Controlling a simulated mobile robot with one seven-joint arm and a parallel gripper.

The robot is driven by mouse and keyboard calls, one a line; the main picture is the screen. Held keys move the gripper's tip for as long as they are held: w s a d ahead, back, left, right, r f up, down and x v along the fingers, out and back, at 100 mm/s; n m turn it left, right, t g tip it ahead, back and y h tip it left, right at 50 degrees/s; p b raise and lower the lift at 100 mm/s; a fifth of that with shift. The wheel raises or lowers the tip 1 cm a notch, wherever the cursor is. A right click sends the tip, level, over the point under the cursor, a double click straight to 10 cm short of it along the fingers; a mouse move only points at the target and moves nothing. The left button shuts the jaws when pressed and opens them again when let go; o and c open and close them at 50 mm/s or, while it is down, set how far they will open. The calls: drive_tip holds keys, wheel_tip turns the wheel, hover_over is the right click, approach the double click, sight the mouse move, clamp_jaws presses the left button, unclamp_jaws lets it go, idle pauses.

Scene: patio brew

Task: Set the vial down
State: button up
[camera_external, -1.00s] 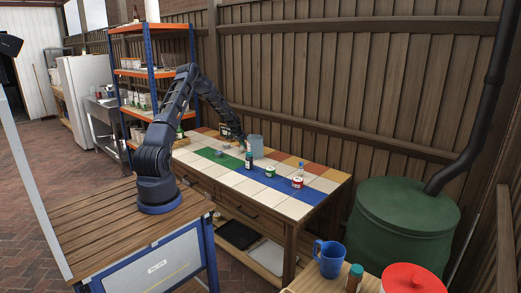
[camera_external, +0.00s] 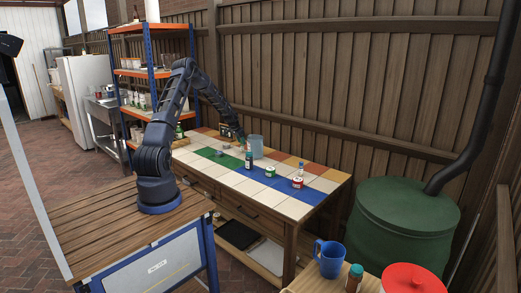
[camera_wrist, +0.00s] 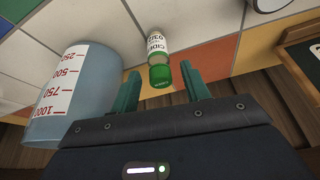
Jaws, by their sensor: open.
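The vial (camera_wrist: 158,58), a small bottle with a green cap and a white label reading "CIDER", stands on the tiled table top in the wrist view, its cap toward the camera. My gripper (camera_wrist: 160,74) is open, its green fingers apart on either side of the cap end, with visible gaps to it. In the external view my gripper (camera_external: 239,137) is at the back of the tiled table (camera_external: 222,168), beside the grey-blue measuring jug (camera_external: 256,147). The vial is too small and hidden to make out clearly there.
The jug stands close left of my fingers in the wrist view (camera_wrist: 75,95). A small bottle (camera_external: 249,161), a green can (camera_external: 270,171) and a red can (camera_external: 297,182) stand nearer the front. White tiles at the front are clear.

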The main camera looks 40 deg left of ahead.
drive_tip(key=v, duration=0.8)
drive_tip(key=s+d+r+y, duration=0.1)
drive_tip(key=s+d+r, duration=0.85)
drive_tip(key=r, duration=0.25)
drive_tip(key=s+d+r, duration=0.9)
drive_tip(key=s+r, duration=0.2)
drive_tip(key=r, duration=0.2)
drive_tip(key=s+d+r, duration=0.1)
drive_tip(key=s+d, duration=0.2)
drive_tip(key=s, duration=0.7)
drive_tip(key=s+d+r+n, duration=0.1)
drive_tip(key=s+d+r, duration=0.1)
drive_tip(key=s, duration=0.9)
drive_tip(key=s+d+r, duration=0.1)
drive_tip(key=s+d, duration=0.3)
drive_tip(key=s, duration=0.6)
drive_tip(key=shift+s+d+r+n, duration=0.2)
drive_tip(key=shift+s+d+n, duration=0.15)
drive_tip(key=shift+n, duration=0.05)
